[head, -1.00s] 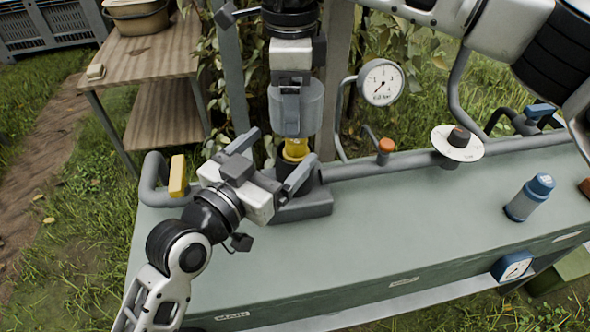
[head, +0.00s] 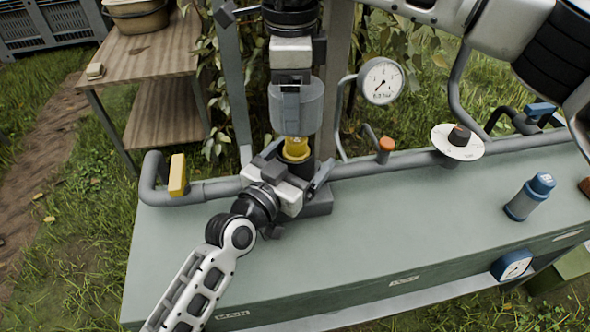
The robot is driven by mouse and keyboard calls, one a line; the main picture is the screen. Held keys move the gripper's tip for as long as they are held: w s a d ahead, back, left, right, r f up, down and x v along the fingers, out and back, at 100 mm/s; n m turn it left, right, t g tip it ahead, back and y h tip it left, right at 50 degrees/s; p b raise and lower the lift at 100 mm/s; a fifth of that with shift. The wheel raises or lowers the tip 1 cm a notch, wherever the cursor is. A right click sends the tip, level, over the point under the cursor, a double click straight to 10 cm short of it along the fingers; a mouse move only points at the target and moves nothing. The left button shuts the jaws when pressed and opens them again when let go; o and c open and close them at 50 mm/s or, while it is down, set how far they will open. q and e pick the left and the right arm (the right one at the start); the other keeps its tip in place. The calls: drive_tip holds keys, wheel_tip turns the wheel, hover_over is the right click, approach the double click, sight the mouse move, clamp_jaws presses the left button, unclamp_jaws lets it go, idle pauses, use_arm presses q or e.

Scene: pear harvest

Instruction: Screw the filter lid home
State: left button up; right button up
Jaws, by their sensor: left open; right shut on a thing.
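The grey cylindrical filter lid (head: 297,110) hangs upright at upper centre, with a yellow part (head: 297,148) showing below it. My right gripper (head: 291,90) comes down from above and is shut on the lid. A dark filter housing stands under the yellow part on a grey base block (head: 318,203) on the bench; my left gripper hides most of it. My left gripper (head: 295,165) is open at the housing, with its fingers either side of it. I cannot tell whether they touch it, or whether the lid's threads meet the housing.
A grey pipe runs along the back of the green bench (head: 400,220), with a yellow lever (head: 177,175), an orange-capped valve (head: 386,146), a pressure gauge (head: 381,82) and a white disc (head: 457,142). The bench middle is clear.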

use_arm(q)
drive_tip(key=c, duration=1.4)
drive_tip(key=shift+w, duration=0.1)
drive_tip(key=shift+c, duration=0.2)
use_arm(e)
drive_tip(key=shift+a+f, duration=0.1)
drive_tip(key=shift+f, duration=2.4)
use_arm(q)
drive_tip(key=shift+a, duration=0.1)
use_arm(e)
drive_tip(key=shift+f, duration=0.85)
drive_tip(key=shift+f, duration=0.1)
drive_tip(key=shift+f, duration=0.2)
